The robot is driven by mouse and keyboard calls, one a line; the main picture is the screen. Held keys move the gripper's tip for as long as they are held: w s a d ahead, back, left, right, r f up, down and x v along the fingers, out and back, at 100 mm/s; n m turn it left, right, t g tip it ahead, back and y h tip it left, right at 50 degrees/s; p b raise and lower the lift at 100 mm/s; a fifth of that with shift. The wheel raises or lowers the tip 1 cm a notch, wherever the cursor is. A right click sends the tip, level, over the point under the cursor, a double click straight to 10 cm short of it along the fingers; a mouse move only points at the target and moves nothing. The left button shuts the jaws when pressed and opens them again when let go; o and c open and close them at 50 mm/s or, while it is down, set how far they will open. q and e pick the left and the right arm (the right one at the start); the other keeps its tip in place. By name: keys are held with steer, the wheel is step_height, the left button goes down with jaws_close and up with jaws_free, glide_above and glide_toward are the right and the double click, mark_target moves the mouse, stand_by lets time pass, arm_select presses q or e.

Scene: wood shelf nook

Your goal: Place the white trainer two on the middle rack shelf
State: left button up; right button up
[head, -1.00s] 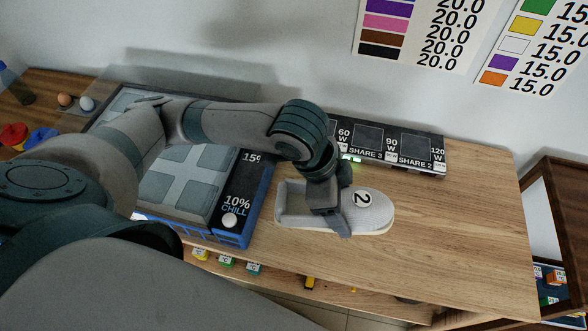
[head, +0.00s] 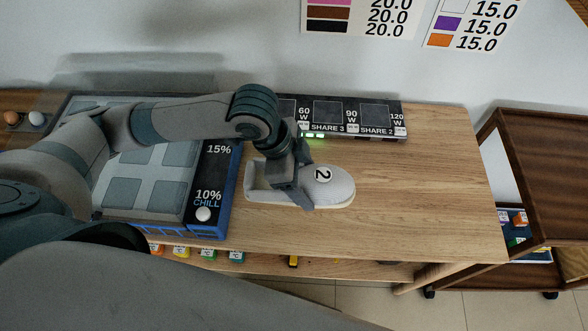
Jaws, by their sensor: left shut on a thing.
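The white trainer two (head: 333,187), with a round "2" label on its toe, is at the wooden table top, toe pointing right. My left gripper (head: 298,190) is shut on it around its middle from above. I cannot tell whether the sole touches the table. The dark brown wooden rack (head: 540,165) stands on the floor at the right, apart from the table. Its top and a lower level with small coloured items show; its middle shelf is not clearly seen. My right gripper is not in view.
A blue-edged tray (head: 205,232) with grey pads lies left of the trainer. A black panel strip (head: 350,112) with labels runs along the wall behind it. The table's right part (head: 430,190) is bare. A gap of floor (head: 470,308) shows by the rack.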

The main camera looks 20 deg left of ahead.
arm_select(q)
steer(key=w+a+f, duration=0.1)
steer(key=w, duration=0.1)
steer(key=w+a+f, duration=0.1)
steer(key=w+a+f+p, duration=0.1)
steer(key=w+a+f, duration=0.1)
steer(key=shift+w, duration=0.3)
step_height(320, 180, down, 3)
steer(key=shift+f+p, duration=0.2)
steer(key=shift+p, duration=0.35)
steer(key=shift+f, duration=0.35)
steer(key=o, duration=1.3)
steer(key=shift+c, duration=0.2)
